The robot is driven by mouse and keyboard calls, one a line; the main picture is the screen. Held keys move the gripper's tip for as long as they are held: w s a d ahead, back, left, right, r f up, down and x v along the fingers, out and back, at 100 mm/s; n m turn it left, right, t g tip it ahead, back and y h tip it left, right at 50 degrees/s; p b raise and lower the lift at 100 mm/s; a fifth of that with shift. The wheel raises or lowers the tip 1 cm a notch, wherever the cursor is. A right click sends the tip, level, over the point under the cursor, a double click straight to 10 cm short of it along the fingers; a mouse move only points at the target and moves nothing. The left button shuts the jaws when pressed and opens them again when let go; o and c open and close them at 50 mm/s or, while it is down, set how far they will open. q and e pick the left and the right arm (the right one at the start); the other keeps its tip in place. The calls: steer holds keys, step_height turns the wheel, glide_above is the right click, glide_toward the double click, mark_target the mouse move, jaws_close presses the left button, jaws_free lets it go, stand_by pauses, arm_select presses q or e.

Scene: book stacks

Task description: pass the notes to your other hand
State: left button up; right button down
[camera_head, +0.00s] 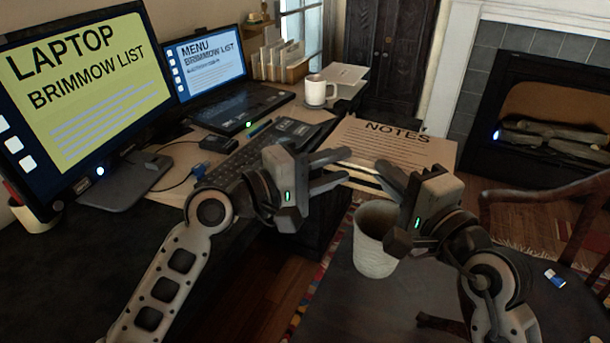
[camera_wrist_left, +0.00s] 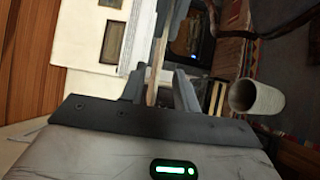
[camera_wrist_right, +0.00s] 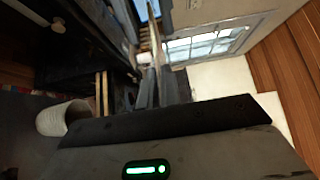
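The notes (camera_head: 395,142), a flat tan pad with "NOTES" printed on its top, are held in the air between my two grippers. My right gripper (camera_head: 378,175) is shut on their near right edge; in the right wrist view the notes (camera_wrist_right: 154,50) show edge-on between close-set fingers. My left gripper (camera_head: 340,167) is at their near left corner, one finger above and one below. In the left wrist view the notes (camera_wrist_left: 155,70) stand edge-on between its fingers, with a gap on the right side, so it looks open around them.
A pale cup (camera_head: 375,240) stands on the dark table just below the notes. A keyboard (camera_head: 250,155), a laptop (camera_head: 240,108) and a monitor (camera_head: 85,95) are on the desk at left. A white mug (camera_head: 318,92) is behind. A chair (camera_head: 545,205) stands at right.

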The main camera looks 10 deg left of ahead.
mark_target(359, 156)
arm_select(q)
steer(key=shift+x, duration=2.55)
jaws_close()
arm_select(e)
steer(key=c, duration=1.5)
jaws_free()
steer(key=shift+c, duration=0.2)
